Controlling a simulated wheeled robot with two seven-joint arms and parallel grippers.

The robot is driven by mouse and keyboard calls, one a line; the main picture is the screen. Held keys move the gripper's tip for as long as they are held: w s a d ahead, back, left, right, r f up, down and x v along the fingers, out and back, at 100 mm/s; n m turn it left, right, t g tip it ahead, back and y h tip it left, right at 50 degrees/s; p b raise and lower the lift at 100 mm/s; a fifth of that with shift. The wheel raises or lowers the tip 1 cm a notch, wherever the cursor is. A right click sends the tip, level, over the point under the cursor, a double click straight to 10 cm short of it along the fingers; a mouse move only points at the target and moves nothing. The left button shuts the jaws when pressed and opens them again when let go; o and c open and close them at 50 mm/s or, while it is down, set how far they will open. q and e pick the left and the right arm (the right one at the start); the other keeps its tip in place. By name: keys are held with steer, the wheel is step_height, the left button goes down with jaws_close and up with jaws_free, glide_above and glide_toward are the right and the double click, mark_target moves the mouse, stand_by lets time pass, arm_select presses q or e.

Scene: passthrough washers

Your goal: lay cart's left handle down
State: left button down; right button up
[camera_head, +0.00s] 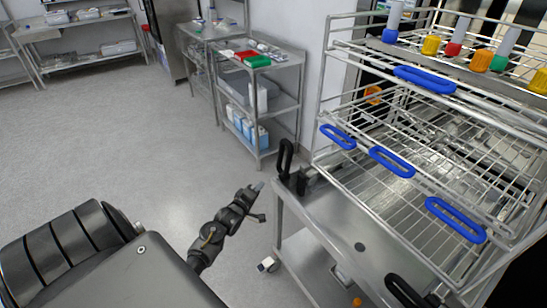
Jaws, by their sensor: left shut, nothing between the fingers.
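The steel cart (318,212) stands at the right with a wire rack on it. Its left handle (286,158) is a black loop that stands upright at the cart's left corner. A second black handle (408,292) shows at the bottom right and looks tilted. My left gripper (258,188) is shut and empty, in front of and a little left of the cart's left corner. It is apart from the left handle, below it in the picture. My right gripper is not in view.
The wire rack has blue handles (392,162) and bottles with coloured caps on top. A steel shelf trolley (262,100) with red and green trays stands behind the cart. The grey floor (130,145) at the left is clear.

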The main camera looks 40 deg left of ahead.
arm_select(q)
steer(key=w+a+r+n+t, duration=0.1)
steer(key=a+r+n+t, duration=0.15)
steer(key=r, duration=0.65)
steer(key=w+a+r+p, duration=0.1)
steer(key=w+a+r, duration=0.15)
steer(key=w, duration=0.75)
steer(key=d, duration=0.1)
steer(key=d+f+p, duration=0.1)
steer(key=d+p, duration=0.1)
steer(key=shift+s+d+f+y, duration=0.25)
steer(key=shift+f+y, duration=0.1)
steer(key=shift+y, duration=0.05)
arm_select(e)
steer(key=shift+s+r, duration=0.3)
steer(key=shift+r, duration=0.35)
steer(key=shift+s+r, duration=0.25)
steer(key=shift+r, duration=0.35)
arm_select(q)
steer(key=shift+s, duration=0.1)
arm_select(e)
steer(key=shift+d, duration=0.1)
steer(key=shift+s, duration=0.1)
